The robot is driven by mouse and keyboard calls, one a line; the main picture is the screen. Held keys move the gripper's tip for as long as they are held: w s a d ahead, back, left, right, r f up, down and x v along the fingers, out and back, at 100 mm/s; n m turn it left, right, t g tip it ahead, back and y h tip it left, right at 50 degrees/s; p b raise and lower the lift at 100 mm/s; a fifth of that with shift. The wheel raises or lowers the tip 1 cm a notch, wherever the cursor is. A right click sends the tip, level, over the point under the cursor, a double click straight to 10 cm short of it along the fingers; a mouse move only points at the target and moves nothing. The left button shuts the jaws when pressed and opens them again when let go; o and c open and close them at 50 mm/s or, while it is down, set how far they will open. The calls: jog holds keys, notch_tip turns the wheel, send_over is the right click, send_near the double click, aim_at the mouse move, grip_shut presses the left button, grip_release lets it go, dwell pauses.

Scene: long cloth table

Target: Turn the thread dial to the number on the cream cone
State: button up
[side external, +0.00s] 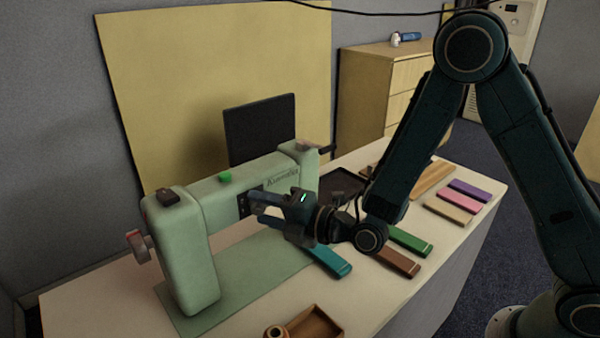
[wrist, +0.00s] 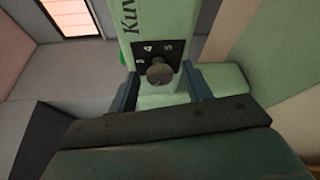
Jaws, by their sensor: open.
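A pale green sewing machine (side external: 190,240) stands on the table. Its thread dial (wrist: 159,71) is a round dark knob on a black plate (wrist: 172,57) with small white numbers, among them what look like 3, 4 and 5. I cannot tell which number the dial points to. My gripper (side external: 258,208) is open at the machine's front, its fingers either side of the dial in the wrist view (wrist: 163,92) and apart from it. In the side view my gripper partly covers the plate. I cannot make out a cream cone; a small round tan top (side external: 276,331) shows at the bottom edge.
A wooden tray (side external: 318,325) lies at the front edge of the side view. Teal (side external: 330,260), brown (side external: 397,262) and green (side external: 410,240) bars lie near my arm. Purple, pink and tan bars (side external: 450,208) lie farther right. A black panel (side external: 260,128) stands behind the machine.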

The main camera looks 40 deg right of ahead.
jog(key=shift+r, duration=1.2)
jog(key=o, duration=0.7)
notch_tip(320, 180, up, 6)
jog(key=shift+w+a+r, duration=0.1)
jog(key=shift+a, duration=0.05)
notch_tip(320, 180, up, 2)
jog(key=c, duration=0.7)
notch_tip(320, 180, up, 9)
